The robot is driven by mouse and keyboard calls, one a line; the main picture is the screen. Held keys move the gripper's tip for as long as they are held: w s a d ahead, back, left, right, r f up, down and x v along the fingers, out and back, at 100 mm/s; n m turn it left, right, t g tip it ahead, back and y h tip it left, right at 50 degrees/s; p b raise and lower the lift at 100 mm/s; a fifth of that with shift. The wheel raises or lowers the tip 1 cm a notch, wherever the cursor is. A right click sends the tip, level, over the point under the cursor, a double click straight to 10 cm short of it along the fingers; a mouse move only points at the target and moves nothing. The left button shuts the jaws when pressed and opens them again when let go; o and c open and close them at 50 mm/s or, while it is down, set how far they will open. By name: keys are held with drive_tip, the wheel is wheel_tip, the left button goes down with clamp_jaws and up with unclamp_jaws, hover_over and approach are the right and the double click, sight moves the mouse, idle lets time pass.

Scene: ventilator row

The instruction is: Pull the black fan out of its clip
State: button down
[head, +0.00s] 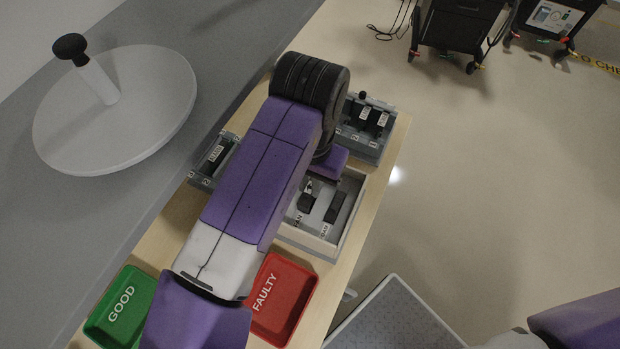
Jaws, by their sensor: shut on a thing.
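My arm covers the middle of the bench, and the fingers of my gripper are hidden behind it. A grey holder (361,147) at the back right has black parts (379,118) with white labels standing in it. Another grey holder (199,180) with a black labelled part (213,158) shows left of my arm. I cannot tell which black part is the fan, or see a clip or what my gripper touches.
An open box (329,246) holding dark parts (336,207) stands right of my arm. A green GOOD tray (104,337) and a red FAULTY tray (289,318) lie at the near end of the wooden bench (345,262). Wheeled equipment (458,28) stands on the floor beyond.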

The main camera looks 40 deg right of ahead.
drive_tip(key=shift+r+p, duration=1.85)
drive_tip(key=shift+p, duration=0.6)
drive_tip(key=shift+r, duration=1.15)
